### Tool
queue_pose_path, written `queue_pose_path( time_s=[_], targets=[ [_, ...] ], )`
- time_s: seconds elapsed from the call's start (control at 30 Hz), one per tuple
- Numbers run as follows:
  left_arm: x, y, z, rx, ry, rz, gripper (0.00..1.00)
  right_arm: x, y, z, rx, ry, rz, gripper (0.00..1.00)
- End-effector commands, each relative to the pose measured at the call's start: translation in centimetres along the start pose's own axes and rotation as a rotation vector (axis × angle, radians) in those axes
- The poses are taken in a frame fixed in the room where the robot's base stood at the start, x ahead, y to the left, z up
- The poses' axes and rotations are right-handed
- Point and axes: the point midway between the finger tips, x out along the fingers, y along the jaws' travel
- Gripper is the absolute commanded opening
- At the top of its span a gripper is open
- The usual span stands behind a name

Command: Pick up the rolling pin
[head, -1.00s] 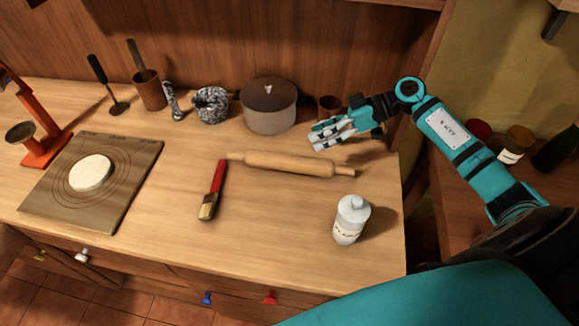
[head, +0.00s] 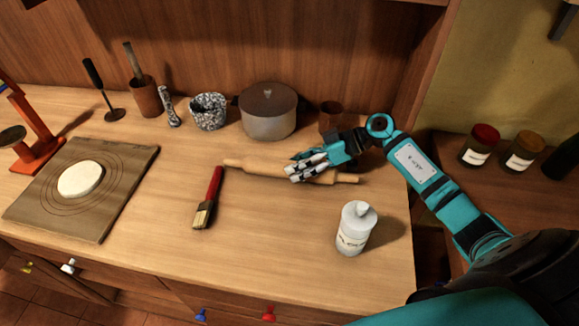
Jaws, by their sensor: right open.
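The wooden rolling pin (head: 260,168) lies on the counter, running left to right with its right end slightly nearer me. My right gripper (head: 296,170) is open over the right half of the pin's barrel and hides part of it. The pin's right handle (head: 347,179) shows past the gripper. I cannot tell whether the fingers touch the pin. My left gripper is not in view.
A red-handled brush (head: 209,197) lies left of the pin. A white bottle (head: 355,229) stands in front of its right end. A lidded pot (head: 268,112) and small cup (head: 330,115) stand behind. A board with dough (head: 115,205) is at left.

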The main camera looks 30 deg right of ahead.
Motion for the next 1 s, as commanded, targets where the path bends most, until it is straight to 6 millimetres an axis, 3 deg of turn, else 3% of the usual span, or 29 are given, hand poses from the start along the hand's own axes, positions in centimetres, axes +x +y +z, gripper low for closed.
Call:
queue_pose_path(
  time_s=[0.13, 0.37, 0.77, 1.0],
  targets=[
    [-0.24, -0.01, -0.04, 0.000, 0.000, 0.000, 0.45, 1.33, -0.01, -0.01, -0.001, -0.001, 0.000, 0.54],
    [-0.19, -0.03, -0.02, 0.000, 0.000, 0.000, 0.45, 1.46, 0.02, 0.07, -0.001, -0.002, 0.001, 0.54],
    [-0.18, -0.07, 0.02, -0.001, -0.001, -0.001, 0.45, 1.43, 0.02, 0.07, -0.001, -0.002, 0.001, 0.02],
    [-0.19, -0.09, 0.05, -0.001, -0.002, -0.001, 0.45, 1.38, 0.02, -0.07, -0.002, 0.001, 0.001, 0.00]
  ],
)
